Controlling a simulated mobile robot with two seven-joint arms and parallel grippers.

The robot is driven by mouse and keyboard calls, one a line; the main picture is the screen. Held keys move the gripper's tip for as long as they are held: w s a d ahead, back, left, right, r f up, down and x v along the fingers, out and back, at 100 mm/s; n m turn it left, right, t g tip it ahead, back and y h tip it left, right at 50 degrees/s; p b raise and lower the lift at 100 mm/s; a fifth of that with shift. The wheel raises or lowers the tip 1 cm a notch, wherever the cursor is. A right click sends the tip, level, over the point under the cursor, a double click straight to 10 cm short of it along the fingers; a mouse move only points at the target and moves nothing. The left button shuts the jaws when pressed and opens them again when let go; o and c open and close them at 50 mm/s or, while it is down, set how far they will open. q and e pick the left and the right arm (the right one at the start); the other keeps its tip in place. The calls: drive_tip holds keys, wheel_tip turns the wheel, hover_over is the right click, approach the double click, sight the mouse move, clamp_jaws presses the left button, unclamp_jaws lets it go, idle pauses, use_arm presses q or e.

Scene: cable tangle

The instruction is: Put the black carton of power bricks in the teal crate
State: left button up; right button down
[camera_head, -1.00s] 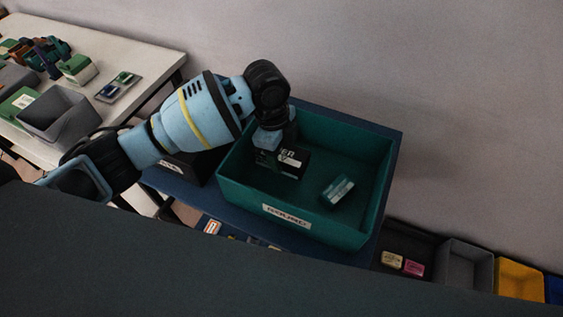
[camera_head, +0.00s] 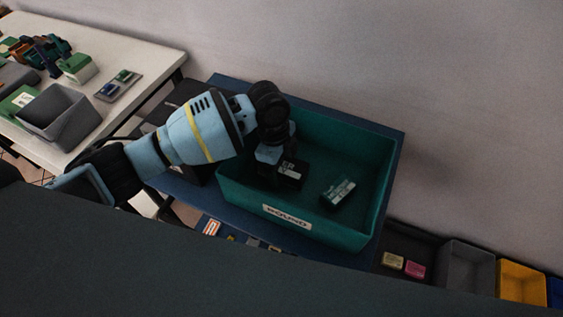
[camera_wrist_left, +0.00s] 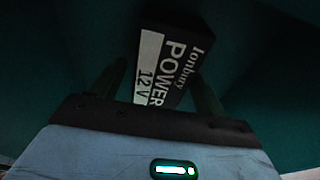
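The black carton of power bricks (camera_head: 291,174) is inside the teal crate (camera_head: 330,236), near its left wall. In the left wrist view the carton (camera_wrist_left: 175,62) shows a white "POWER 12 V" label and sits tilted in the picture. My left gripper (camera_head: 271,162) is down inside the crate, right over the carton. In the wrist view its fingers (camera_wrist_left: 162,85) stand apart on either side of the carton, with gaps visible. The carton's underside is hidden, so its contact with the crate floor cannot be seen. My right gripper is in neither view.
A small dark carton with a pale label (camera_head: 338,191) lies in the crate to the right. The crate stands on a dark blue table (camera_head: 387,140) against the wall. A white table (camera_head: 150,62) with a grey bin (camera_head: 62,112) is at left.

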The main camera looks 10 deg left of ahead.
use_arm(q)
wheel_tip(320, 180, up, 12)
drive_tip(key=a+p, duration=0.1)
drive_tip(key=shift+w+a, duration=0.2)
drive_tip(key=shift+a, duration=0.15)
drive_tip(key=shift+r, duration=0.1)
idle(0.4)
